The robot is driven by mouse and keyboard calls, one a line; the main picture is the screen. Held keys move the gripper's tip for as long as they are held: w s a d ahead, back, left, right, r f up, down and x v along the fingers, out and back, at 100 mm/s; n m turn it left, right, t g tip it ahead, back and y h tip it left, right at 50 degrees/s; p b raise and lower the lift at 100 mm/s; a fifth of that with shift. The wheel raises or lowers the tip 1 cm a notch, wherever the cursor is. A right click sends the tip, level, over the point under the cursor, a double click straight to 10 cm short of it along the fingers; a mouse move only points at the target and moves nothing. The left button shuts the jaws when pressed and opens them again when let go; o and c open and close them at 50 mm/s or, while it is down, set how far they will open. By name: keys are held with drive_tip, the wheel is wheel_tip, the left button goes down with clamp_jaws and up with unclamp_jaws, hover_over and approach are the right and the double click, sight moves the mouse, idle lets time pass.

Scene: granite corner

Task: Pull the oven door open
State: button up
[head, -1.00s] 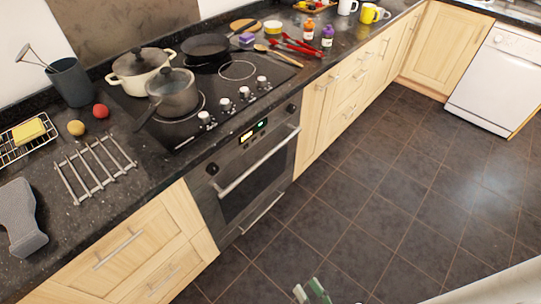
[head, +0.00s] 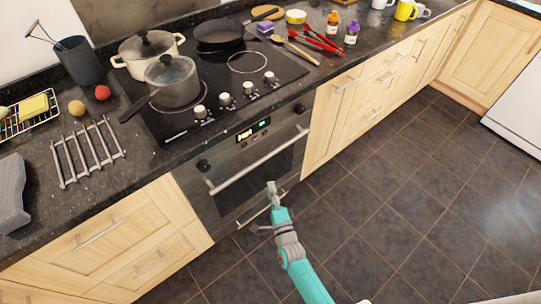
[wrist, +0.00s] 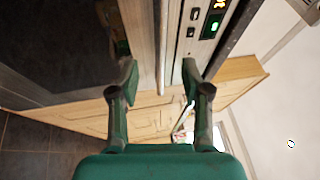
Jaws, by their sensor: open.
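The oven (head: 245,175) is built in under the hob, and its dark glass door (head: 258,183) is closed. The door's long silver bar handle (head: 258,160) runs along its top edge. My gripper (head: 271,187) is in front of the door, just below the handle in the head view. In the wrist view my gripper (wrist: 160,82) is open with nothing gripped. The handle (wrist: 161,50) shows as a narrow upright bar ahead, between the two fingers in the picture. I cannot tell how far it is from them. The lit oven display (wrist: 215,22) is at the upper right.
Pots and a pan stand on the hob (head: 215,85) above the oven. A lower drawer handle (head: 262,208) is beneath the door. Wooden cupboards (head: 110,240) flank the oven. The dark tiled floor (head: 400,190) in front is clear.

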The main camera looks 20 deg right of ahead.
sight(263, 160)
drive_tip(key=shift+m, duration=0.3)
drive_tip(key=x, duration=1.2)
drive_tip(key=shift+w+d, duration=0.15)
drive_tip(key=shift+w, duration=0.1)
clamp_jaws()
